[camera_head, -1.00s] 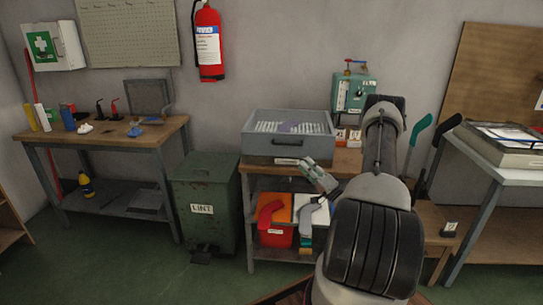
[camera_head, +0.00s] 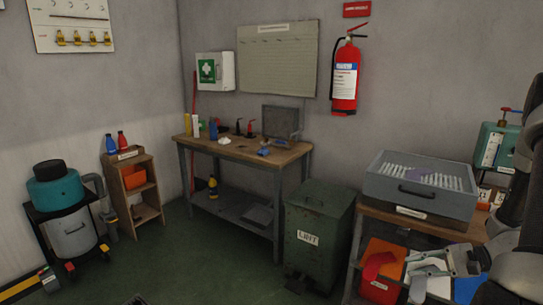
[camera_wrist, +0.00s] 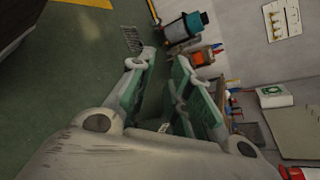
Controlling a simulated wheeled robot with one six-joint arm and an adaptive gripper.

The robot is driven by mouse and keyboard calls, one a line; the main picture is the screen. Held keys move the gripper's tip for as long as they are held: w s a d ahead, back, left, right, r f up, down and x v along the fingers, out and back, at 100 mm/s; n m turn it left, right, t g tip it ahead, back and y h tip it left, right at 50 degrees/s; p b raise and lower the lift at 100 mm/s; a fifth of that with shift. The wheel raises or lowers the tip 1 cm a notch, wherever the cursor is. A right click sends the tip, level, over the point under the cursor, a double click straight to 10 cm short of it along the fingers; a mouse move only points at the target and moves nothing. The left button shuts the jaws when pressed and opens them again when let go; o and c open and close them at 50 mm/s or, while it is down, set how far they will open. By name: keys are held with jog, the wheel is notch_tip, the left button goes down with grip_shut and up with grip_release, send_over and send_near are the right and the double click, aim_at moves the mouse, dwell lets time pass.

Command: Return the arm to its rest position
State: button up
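My arm (camera_head: 515,220) stands along the right edge of the head view, partly cut off. My gripper (camera_head: 425,268) reaches left from it, low at the right, in front of the workbench's lower shelf. In the wrist view my gripper (camera_wrist: 160,66) shows its two green-padded fingers apart, with nothing between them. The wrist camera sees the room tilted on its side.
A grey drawer tray (camera_head: 420,187) sits on the bench behind my gripper. A green lint bin (camera_head: 318,238) stands left of the bench. A wooden-topped table (camera_head: 240,150), small shelf (camera_head: 134,190) and teal-topped vacuum (camera_head: 57,190) line the walls. Floor between them is clear.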

jog(key=s+d+r+n+g+h, duration=0.2)
jog(key=s+r+n+g+h, duration=0.4)
jog(key=s+r+h, duration=0.6)
jog(key=s+a+r+n+t, duration=0.1)
jog(key=a+r+n+t, duration=0.1)
jog(key=r, duration=0.5)
jog(key=a+r+n+t+h, duration=0.1)
jog(key=a+r+n+t, duration=0.1)
jog(key=r+n+t, duration=0.2)
notch_tip(320, 180, up, 4)
jog(key=shift+s+a+f+h, duration=0.15)
jog(key=shift+s+a+h, duration=0.15)
jog(key=shift+s, duration=0.05)
